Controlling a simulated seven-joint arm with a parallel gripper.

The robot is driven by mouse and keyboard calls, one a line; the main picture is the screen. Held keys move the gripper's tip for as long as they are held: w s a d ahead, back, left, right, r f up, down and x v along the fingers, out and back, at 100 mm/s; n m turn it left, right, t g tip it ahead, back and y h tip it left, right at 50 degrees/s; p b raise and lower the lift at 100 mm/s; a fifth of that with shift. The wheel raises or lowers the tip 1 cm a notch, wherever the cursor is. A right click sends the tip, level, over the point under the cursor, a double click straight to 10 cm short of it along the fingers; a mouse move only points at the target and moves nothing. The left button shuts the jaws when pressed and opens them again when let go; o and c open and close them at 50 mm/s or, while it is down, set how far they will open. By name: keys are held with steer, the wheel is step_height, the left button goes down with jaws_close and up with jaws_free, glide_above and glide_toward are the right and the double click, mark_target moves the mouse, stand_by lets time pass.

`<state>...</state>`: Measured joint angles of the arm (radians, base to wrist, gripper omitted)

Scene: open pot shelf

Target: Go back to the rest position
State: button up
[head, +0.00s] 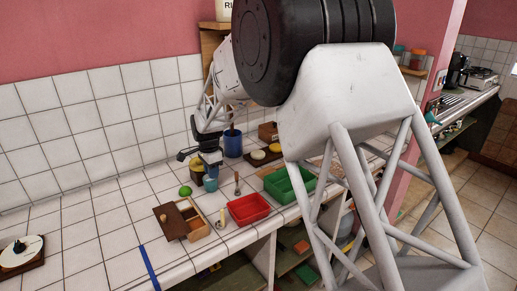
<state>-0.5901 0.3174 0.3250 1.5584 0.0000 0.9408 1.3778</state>
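A green ball (185,191), open wooden box (183,221), red tray (248,209), green tray (285,186) and blue cup (233,143) crowd the counter near my gripper. A blue strip (149,267) and a round white dial-like thing (21,252) lie left. The left counter is mostly clear.

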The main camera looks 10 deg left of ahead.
steer(key=s+d+r+n, duration=0.1)
steer(key=s+d+r, duration=0.45)
steer(key=d, duration=0.55)
steer(key=s+d+r+n+t, duration=0.1)
steer(key=s+d+r+n, duration=0.1)
steer(key=s+d+r, duration=0.6)
steer(key=s+d+r+n, duration=0.15)
steer(key=d+r, duration=0.25)
steer(key=d, duration=0.9)
steer(key=s+d+n, duration=0.1)
steer(key=s+d, duration=0.4)
steer(key=s, duration=0.4)
steer(key=s+d+f+n+t, duration=0.1)
steer(key=s+d+n, duration=0.1)
steer(key=s+d, duration=0.4)
steer(key=s+d+n, duration=0.1)
steer(key=s+d, duration=0.5)
steer(key=s, duration=0.7)
steer(key=shift+s+d+f+t, duration=0.2)
steer(key=shift+s+f+t, duration=0.1)
steer(key=shift+f, duration=0.05)
